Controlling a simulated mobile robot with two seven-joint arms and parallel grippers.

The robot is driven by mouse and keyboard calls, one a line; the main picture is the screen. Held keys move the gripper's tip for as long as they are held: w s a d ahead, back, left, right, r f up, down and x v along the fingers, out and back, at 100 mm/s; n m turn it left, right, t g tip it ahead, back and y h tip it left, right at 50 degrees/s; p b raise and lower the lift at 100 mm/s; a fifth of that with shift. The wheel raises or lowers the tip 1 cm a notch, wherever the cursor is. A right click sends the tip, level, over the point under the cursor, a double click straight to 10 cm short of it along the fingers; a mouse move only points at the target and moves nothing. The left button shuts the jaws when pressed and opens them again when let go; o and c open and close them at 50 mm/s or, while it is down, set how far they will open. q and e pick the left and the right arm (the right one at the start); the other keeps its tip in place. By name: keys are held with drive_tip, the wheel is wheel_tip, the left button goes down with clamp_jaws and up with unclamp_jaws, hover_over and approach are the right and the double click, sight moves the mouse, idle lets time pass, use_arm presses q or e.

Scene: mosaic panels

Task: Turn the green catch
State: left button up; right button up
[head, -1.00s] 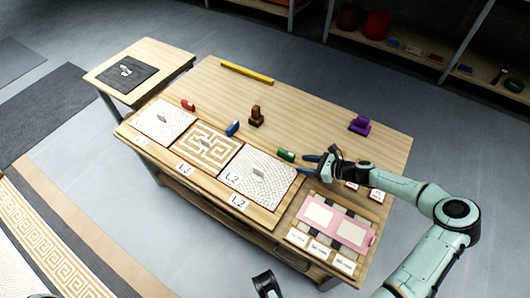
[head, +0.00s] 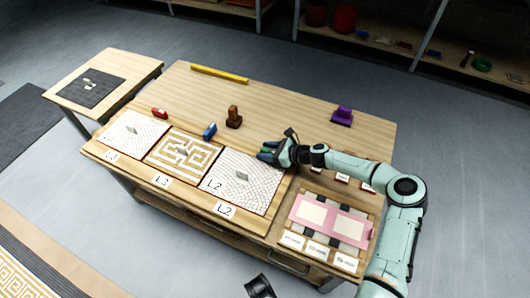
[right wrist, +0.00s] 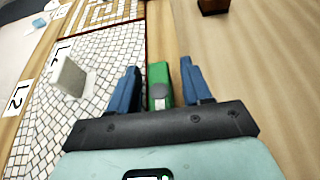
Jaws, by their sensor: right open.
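The green catch (right wrist: 160,86) sits at the edge of the right mosaic panel (head: 217,183). In the right wrist view it lies between the two blue fingers of my right gripper (right wrist: 160,88), with a small gap on each side. My right gripper (head: 267,153) is open around the catch, which it mostly hides in the head view. The blue catch (head: 210,131) and the red catch (head: 159,113) stand at the back edges of the other panels. Part of my left gripper (head: 258,287) shows at the bottom of the head view; its jaw state is unclear.
A brown stamp-like block (head: 234,117) and a purple object (head: 342,115) stand behind the panels. A yellow bar (head: 220,74) lies at the far edge. A pink board (head: 330,218) is at the right front.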

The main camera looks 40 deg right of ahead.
use_arm(q)
drive_tip(key=shift+s+f, duration=0.1)
drive_tip(key=shift+s, duration=0.1)
use_arm(e)
drive_tip(key=shift+w+a+f, duration=0.1)
drive_tip(key=shift+w, duration=0.05)
clamp_jaws()
